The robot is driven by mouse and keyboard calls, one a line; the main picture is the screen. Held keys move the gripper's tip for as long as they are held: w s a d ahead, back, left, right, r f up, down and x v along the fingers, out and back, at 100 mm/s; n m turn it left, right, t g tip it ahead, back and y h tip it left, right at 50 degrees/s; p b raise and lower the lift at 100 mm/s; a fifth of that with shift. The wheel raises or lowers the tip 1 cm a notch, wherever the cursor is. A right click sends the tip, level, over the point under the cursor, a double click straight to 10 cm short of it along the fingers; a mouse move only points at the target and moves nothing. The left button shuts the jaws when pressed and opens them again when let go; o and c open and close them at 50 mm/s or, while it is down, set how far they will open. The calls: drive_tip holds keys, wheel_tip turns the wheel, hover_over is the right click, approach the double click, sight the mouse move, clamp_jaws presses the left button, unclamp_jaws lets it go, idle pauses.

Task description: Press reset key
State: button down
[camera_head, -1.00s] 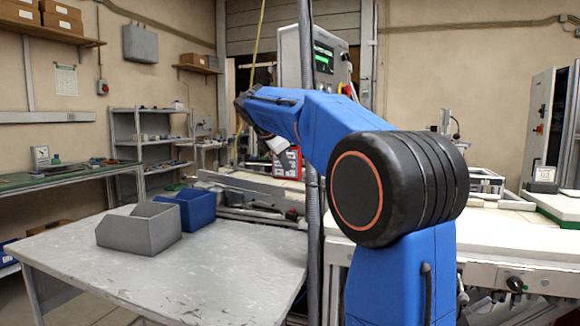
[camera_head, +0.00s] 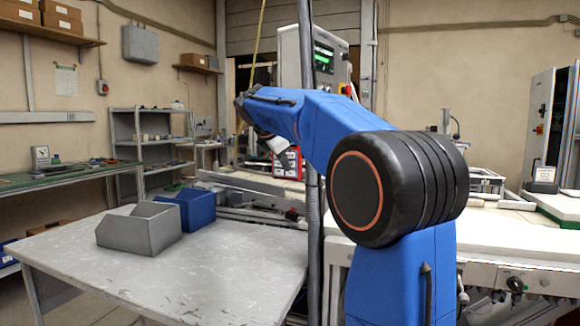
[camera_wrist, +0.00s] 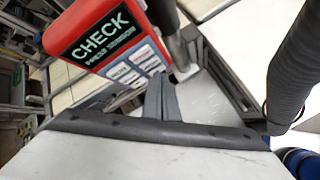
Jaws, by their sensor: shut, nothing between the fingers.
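A red device with a black screen (camera_wrist: 100,34) reading "CHECK" over a smaller "PRESS" line is at the upper middle of the wrist view. Below the screen is a block of small pale and blue-grey keys (camera_wrist: 136,68); their labels are too small to read, so I cannot tell which is reset. My gripper (camera_wrist: 160,79) is shut and empty, its tips overlapping the lower right of the key block in the picture. I cannot tell whether they touch a key. In the head view the red device (camera_head: 288,164) shows partly behind my arm.
A grey table (camera_head: 200,275) at the left holds a grey bin (camera_head: 140,230) and a blue bin (camera_head: 197,208). A vertical dark post (camera_head: 312,215) stands close to my arm. A control cabinet (camera_head: 291,62) stands behind. Most of the table top is clear.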

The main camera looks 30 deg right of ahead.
drive_tip(key=shift+w+d, duration=0.1)
drive_tip(key=shift+w+d, duration=0.2)
drive_tip(key=shift+d, duration=0.05)
idle(0.3)
drive_tip(key=shift+w+d, duration=0.2)
drive_tip(key=shift+d, duration=0.1)
idle(0.8)
drive_tip(key=shift+s+a, duration=0.1)
drive_tip(key=shift+a, duration=0.05)
drive_tip(key=shift+s+a, duration=0.4)
drive_tip(key=shift+a, duration=0.05)
idle(0.5)
drive_tip(key=s+a, duration=0.1)
drive_tip(key=a, duration=0.1)
drive_tip(key=s+a, duration=0.2)
idle(0.4)
idle(0.7)
